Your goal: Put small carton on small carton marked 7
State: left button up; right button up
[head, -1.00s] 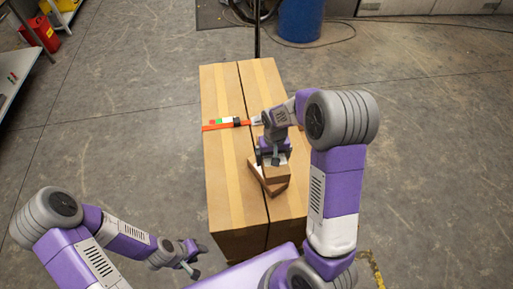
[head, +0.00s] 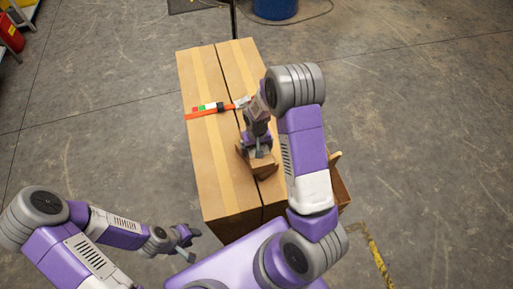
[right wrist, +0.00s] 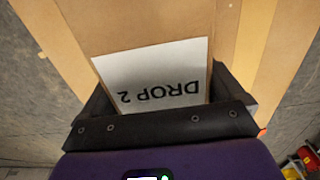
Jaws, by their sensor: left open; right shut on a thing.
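My right gripper (head: 258,152) is shut on a small brown carton (head: 265,170) above the tops of two large cartons. In the right wrist view the held carton bears a white label (right wrist: 155,78) reading "DROP 2", upside down, between the dark fingers (right wrist: 165,120). A brown edge of what looks like another small carton (head: 242,160) shows beside and under the held one, mostly hidden. I cannot tell whether they touch, and no 7 is readable. My left gripper (head: 186,242) is open and empty, left of the large cartons.
The two large taped cartons (head: 205,165) stand side by side, with an orange strap (head: 206,111) across one. A brown box (head: 341,190) shows partly behind my right arm. A blue drum (head: 275,8) stands at the back.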

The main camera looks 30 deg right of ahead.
jog(key=shift+f, duration=0.15)
jog(key=o, duration=1)
jog(key=shift+o, duration=0.2)
jog(key=shift+r, duration=0.2)
jog(key=shift+w+r, duration=0.1)
jog(key=shift+r, duration=0.25)
notch_tip(320, 180, up, 11)
jog(key=shift+r+p, duration=0.2)
jog(key=shift+p, duration=0.45)
